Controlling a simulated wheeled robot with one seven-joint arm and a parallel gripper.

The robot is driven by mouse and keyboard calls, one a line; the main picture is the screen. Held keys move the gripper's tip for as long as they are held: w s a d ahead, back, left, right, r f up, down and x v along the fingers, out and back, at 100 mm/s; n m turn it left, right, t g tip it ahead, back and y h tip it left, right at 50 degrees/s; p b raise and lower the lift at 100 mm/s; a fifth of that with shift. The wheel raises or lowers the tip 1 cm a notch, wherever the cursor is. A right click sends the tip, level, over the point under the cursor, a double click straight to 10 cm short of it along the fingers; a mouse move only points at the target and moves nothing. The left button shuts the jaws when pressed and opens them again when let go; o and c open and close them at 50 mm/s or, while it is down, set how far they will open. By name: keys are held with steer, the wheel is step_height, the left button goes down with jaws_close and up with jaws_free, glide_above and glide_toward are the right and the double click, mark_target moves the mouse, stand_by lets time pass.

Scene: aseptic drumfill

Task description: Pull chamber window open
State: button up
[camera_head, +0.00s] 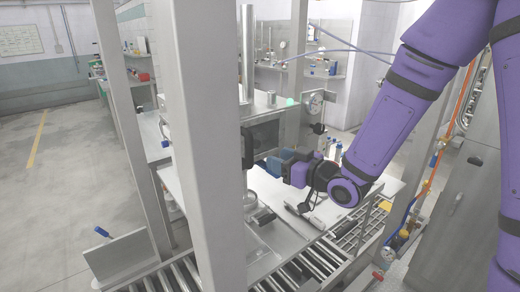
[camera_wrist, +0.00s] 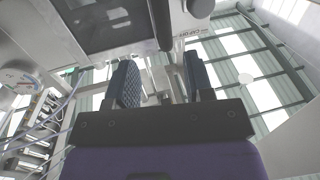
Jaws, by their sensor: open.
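The chamber window (camera_head: 264,134) is a dark pane in a pale metal housing, left of my gripper in the head view. It appears shut. In the wrist view the dark pane (camera_wrist: 105,25) fills the upper left. A dark upright bar, seemingly its handle (camera_wrist: 160,22), runs along the pane's right edge; it also shows in the head view (camera_head: 248,150). My gripper (camera_wrist: 160,62) is open, its two dark ribbed fingers spread on either side of the bar's lower end. I cannot tell whether the bar lies between the fingers. In the head view my gripper (camera_head: 262,165) is just below the pane.
A thick grey post (camera_head: 200,150) stands in front, left of the chamber. A roller conveyor (camera_head: 310,268) runs below. A steel table (camera_head: 182,185) lies under my gripper. Open floor (camera_head: 60,190) lies at far left.

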mark_target(252, 150)
steer(key=shift+y, duration=0.4)
steer(key=x, duration=1)
steer(key=shift+w+a+f, duration=0.1)
steer(key=shift+w+a, duration=0.1)
steer(key=shift+a, duration=0.1)
jaws_close()
